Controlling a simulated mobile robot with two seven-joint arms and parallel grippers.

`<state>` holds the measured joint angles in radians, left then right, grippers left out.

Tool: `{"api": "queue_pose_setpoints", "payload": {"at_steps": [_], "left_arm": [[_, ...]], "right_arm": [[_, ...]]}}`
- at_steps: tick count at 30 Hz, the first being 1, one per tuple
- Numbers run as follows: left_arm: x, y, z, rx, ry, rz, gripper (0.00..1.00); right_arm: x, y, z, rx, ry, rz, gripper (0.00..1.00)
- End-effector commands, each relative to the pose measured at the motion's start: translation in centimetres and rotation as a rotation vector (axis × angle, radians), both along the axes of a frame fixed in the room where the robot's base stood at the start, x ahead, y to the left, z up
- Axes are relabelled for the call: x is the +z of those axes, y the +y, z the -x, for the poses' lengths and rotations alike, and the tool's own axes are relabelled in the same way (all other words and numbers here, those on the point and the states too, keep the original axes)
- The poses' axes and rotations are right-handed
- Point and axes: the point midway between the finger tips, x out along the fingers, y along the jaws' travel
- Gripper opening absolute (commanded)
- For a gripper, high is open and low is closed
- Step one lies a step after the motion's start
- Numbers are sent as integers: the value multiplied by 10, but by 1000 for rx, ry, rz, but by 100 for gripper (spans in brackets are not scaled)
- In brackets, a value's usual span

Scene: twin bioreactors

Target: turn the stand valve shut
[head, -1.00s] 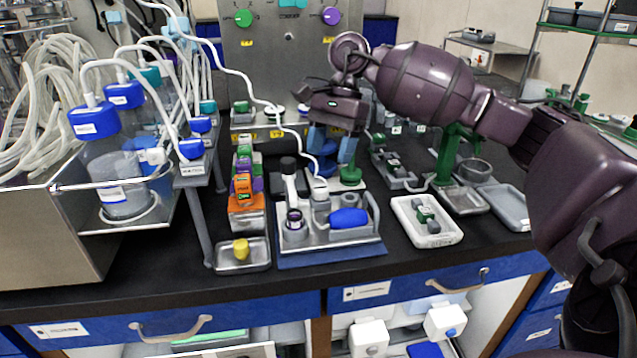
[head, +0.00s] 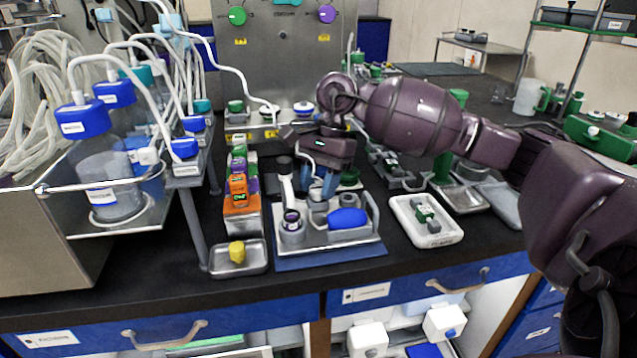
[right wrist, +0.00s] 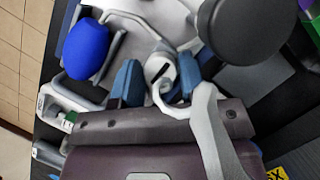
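The grey stand (head: 364,239) sits on a blue mat near the bench's front edge and carries a blue oval part (head: 347,218). It also shows in the right wrist view with the same blue part (right wrist: 86,48). My right gripper (head: 320,186) is above the back of the stand, pointing down. In the right wrist view its blue fingertips (right wrist: 168,78) are apart, on either side of a pale round valve top (right wrist: 159,69) with a black mark. Gaps show beside it, so I see no grip. In the head view the fingers partly hide the valve. My left gripper is not in view.
A white tube (right wrist: 207,125) runs close beside the right finger, and a dark round cap (right wrist: 248,28) stands near it. A steel tray with a yellow piece (head: 237,253) is left of the stand. A white tray (head: 427,239) is right of it.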

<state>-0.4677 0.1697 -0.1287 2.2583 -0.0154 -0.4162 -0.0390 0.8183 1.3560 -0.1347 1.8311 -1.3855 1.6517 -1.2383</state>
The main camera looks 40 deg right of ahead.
Motion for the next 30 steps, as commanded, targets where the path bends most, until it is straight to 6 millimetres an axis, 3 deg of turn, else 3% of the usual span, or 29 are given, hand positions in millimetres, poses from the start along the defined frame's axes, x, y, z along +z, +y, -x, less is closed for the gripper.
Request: {"api": "queue_pose_setpoints", "payload": {"at_steps": [1,6,17,30], "left_arm": [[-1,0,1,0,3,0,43],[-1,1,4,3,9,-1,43],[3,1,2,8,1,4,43],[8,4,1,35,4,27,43]], "right_arm": [[0,0,0,0,0,0,31],[0,0,0,0,0,0,9],[2,0,1,-73,0,0,9],[5,0,3,-432,-5,0,9]]}}
